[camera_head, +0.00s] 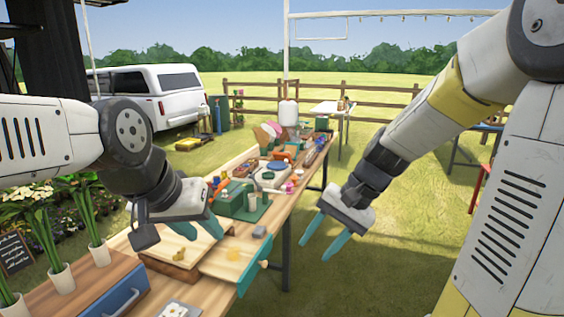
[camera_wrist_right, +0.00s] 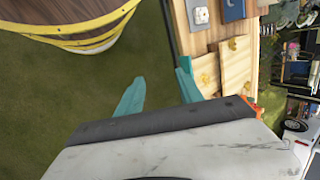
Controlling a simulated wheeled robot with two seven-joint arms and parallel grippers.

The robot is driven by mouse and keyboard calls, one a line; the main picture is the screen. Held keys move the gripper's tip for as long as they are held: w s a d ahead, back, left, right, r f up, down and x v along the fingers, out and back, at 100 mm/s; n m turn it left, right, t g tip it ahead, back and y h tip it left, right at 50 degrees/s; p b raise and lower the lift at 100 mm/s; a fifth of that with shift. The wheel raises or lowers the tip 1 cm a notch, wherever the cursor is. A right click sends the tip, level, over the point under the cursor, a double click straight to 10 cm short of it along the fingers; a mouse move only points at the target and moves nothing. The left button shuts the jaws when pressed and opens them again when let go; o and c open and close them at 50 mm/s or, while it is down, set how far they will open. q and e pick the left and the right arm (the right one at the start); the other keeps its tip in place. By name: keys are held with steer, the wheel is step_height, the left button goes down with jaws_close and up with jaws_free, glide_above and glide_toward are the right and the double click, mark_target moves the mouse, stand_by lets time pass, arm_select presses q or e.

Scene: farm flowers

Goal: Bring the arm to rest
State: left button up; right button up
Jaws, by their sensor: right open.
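My right gripper (camera_head: 323,240) hangs in the air to the right of the long wooden table (camera_head: 303,192), over the grass. Its two teal fingers are apart with nothing between them; they also show in the right wrist view (camera_wrist_right: 161,74). My left gripper (camera_head: 206,236) is above the table's near part, over a wooden board (camera_head: 172,251). Its teal fingers are spread, and I see nothing held between them. Whether its fingertips touch anything below is unclear.
A light wooden tray with a teal end (camera_head: 225,262) sits at the table's right edge near my left gripper. A green box (camera_head: 240,203) and several small items crowd the table further back.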

steer(key=s+d+r+n+t+h, duration=0.3)
steer(key=s+d+r+n+t, duration=0.1)
steer(key=s+r, duration=0.4)
steer(key=shift+s+d+r+n+t+h, duration=0.2)
steer(key=shift+d+r+n+t+h, duration=0.1)
steer(key=shift+d+r+t, duration=0.65)
